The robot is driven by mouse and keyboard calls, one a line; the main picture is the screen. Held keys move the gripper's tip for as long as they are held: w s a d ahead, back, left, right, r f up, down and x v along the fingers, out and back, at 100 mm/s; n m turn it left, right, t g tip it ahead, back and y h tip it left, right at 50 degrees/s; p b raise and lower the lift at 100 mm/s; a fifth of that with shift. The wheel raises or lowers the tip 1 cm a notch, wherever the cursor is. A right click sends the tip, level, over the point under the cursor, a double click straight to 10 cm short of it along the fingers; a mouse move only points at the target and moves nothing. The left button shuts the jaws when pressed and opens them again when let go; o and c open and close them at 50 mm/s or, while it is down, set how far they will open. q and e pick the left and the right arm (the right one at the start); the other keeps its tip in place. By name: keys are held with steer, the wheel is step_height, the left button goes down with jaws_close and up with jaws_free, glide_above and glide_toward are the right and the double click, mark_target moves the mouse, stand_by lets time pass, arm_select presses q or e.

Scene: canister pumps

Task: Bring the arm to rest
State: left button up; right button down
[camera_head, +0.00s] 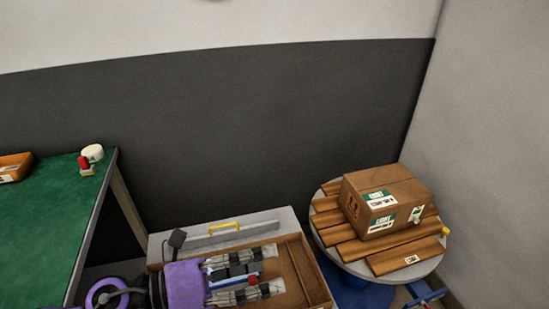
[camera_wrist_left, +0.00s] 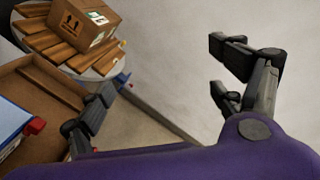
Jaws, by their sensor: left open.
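My left gripper (camera_head: 275,269) is purple with grey jointed fingers. It is over the open brown tray (camera_head: 318,288) in the head view, with its two fingers spread apart. In the left wrist view the fingers (camera_wrist_left: 163,80) are also wide apart, with only floor and wall between them, so nothing is held. A small red part (camera_wrist_left: 35,125) and a blue-and-white thing (camera_wrist_left: 10,120) show at the tray, at the left edge of the wrist view. The gripper and arm hide part of the tray. My right gripper is not in view.
A cardboard box (camera_head: 372,187) sits on wooden slats on a round grey table (camera_head: 329,240) at the right. A green table (camera_head: 40,215) at the left bears an orange bin (camera_head: 12,167) and a white roll (camera_head: 92,153). A yellow handle (camera_head: 224,226) is behind the tray.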

arm_select(q)
steer(key=w+a+f+n+t+y, duration=0.3)
steer(key=a+f+n+t+y, duration=0.6)
steer(key=n, duration=1.3)
steer(key=s+a+f+n+y, duration=0.3)
steer(key=s+a+f+n, duration=0.3)
steer(key=f, duration=0.4)
steer(key=s+a+f+n+g+y, duration=0.1)
steer(key=s+f+n+g, duration=0.1)
steer(key=s+f+n, duration=0.45)
steer(key=s+f+n+g+y, duration=0.1)
steer(key=s+f+g, duration=0.2)
steer(key=s, duration=0.7)
steer(key=s+a+f+n+g+y, duration=0.1)
steer(key=s+f+n+g+y, duration=0.15)
steer(key=s+f, duration=0.4)
step_height(320, 180, up, 18)
steer(key=w+t+h+p, duration=0.1)
steer(key=w+p, duration=0.2)
steer(key=p, duration=1.3)
steer(key=shift+n+t, duration=0.35)
steer(key=shift+n, duration=0.05)
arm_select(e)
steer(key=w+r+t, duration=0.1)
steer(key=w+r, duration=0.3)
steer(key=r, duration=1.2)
arm_select(q)
steer(key=shift+s+a+f, duration=0.1)
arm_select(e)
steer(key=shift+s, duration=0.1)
